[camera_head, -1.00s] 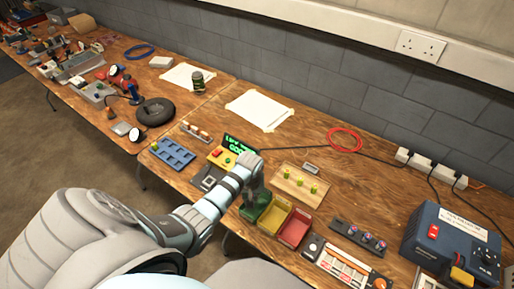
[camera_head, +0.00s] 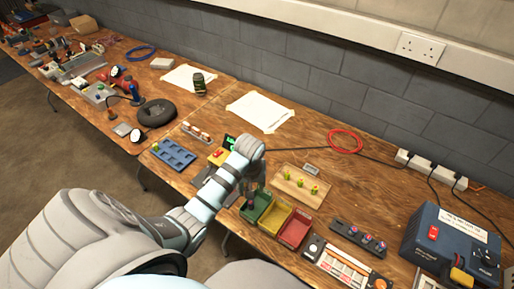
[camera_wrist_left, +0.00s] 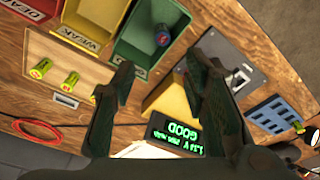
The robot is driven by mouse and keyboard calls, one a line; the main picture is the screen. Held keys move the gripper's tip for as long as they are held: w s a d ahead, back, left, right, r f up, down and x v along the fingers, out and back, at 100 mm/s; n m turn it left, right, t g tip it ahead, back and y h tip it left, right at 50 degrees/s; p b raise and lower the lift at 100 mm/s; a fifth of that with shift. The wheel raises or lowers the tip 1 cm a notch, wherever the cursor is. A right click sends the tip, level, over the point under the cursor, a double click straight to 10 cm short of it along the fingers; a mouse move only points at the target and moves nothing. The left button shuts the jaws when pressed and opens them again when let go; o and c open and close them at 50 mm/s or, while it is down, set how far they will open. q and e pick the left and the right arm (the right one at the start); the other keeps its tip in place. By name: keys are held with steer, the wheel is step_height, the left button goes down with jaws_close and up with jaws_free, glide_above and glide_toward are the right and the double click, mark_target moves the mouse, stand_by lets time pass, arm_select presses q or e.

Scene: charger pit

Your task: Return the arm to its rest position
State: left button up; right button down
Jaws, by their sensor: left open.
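My left arm reaches in from the left in the head view, and its gripper (camera_head: 252,192) points down beside the green bin. In the left wrist view the two dark fingers of the gripper (camera_wrist_left: 163,88) stand well apart with nothing between them. A dark battery (camera_wrist_left: 162,37) lies in the green bin (camera_wrist_left: 140,50). The yellow tester (camera_wrist_left: 172,98) lies beyond the fingers, and its display (camera_wrist_left: 174,134) reads GOOD in green. In the head view my arm partly hides the tester and its display. My right gripper is not in view.
Yellow (camera_head: 274,218) and red (camera_head: 296,230) bins stand right of the green one. A wooden holder (camera_head: 285,180) with yellow-green batteries lies behind them. A blue tray (camera_head: 173,154) sits left of my arm. A blue power unit (camera_head: 450,240) stands far right.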

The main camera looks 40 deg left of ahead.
arm_select(q)
steer(key=r, duration=0.4)
steer(key=shift+s+d, duration=0.2)
steer(key=shift+s, duration=0.05)
